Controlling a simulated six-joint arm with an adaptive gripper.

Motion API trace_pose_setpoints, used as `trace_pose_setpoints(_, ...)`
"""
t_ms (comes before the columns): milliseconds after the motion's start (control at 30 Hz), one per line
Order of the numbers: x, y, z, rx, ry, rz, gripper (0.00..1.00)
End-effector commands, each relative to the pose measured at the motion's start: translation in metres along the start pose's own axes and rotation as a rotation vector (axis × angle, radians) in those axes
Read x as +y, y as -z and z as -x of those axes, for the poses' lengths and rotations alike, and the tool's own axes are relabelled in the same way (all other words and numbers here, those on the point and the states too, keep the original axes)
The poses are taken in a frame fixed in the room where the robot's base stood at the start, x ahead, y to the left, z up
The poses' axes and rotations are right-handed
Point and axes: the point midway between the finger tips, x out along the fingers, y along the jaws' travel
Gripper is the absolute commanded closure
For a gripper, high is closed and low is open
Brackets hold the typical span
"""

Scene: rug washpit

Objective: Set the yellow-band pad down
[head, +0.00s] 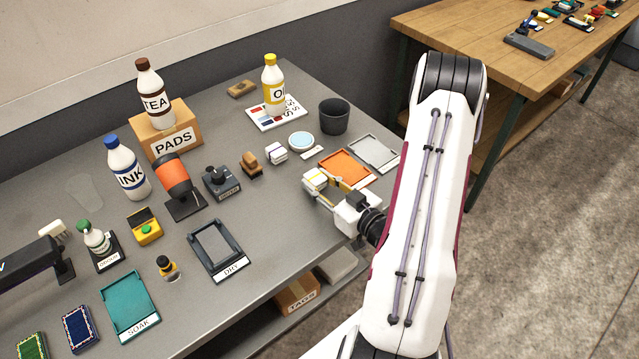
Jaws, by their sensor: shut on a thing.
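My gripper (328,192) is at the right part of the grey table, in front of the orange tray. It is shut on the yellow-band pad (315,180), a small white block with yellow on it. The jaws partly hide the pad. I cannot tell whether the pad touches the table or hangs just above it.
Close behind are the orange tray (346,168), a pale grey tray (374,152), a white block (276,152), a round pale-blue dish (301,141) and a dark cup (334,116). Bare tabletop (270,215) shows left of my gripper.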

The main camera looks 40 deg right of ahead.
Motion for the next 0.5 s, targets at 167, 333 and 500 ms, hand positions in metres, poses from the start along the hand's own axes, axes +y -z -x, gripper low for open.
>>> trace_pose_setpoints(167, 0.0, -0.005, -0.0008, 0.001, 0.0, 0.001, 0.88)
trace_pose_setpoints(333, 0.0, -0.005, -0.0008, 0.001, 0.0, 0.001, 0.88)
trace_pose_setpoints(500, -0.0001, -0.0059, -0.0008, 0.001, 0.0, 0.0, 0.88)
